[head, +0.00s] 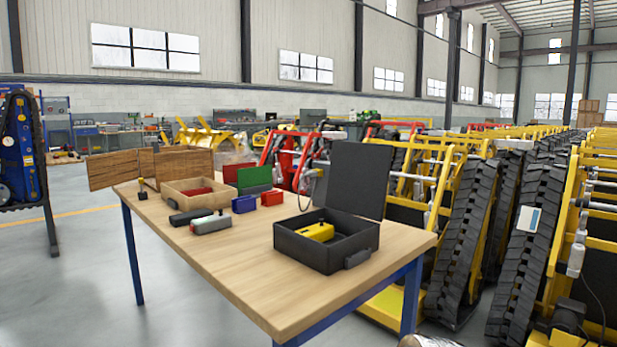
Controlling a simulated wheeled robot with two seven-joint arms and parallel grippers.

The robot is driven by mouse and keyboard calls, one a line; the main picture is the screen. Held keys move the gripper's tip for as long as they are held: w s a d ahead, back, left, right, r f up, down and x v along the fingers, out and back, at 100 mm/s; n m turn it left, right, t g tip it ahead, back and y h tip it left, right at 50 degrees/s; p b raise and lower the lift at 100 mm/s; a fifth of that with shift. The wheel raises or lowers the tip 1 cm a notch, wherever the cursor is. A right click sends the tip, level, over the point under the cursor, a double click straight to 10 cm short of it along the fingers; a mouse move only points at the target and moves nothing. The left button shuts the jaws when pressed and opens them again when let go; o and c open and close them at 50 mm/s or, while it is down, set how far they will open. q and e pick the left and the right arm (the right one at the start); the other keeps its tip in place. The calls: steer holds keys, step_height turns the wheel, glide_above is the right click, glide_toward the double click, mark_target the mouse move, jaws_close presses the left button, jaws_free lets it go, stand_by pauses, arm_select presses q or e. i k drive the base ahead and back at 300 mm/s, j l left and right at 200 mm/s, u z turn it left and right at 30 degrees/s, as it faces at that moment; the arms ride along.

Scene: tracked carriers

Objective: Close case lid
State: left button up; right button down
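The dark grey case (310,252) stands on the right part of the wooden table. Its lid (360,180) is open and stands nearly upright at the back of the case. A yellow object (316,232) lies inside the case. A dark handle sits on the case's near right side. Neither of my grippers shows in the head view.
The wooden table (262,293) has blue legs. A wooden box (188,191) with an open lid, a green-lidded box (254,180), small blue (244,204) and red (271,197) bins, and black and grey-green items stand left. Yellow tracked carriers (468,215) crowd the right. Bare tabletop lies in front.

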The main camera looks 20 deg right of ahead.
mark_target(360, 172)
steer(key=i+l+u, duration=0.15)
steer(key=l+u, duration=0.3)
steer(key=l, duration=0.5)
steer(key=l+u, duration=0.45)
steer(key=l, duration=0.5)
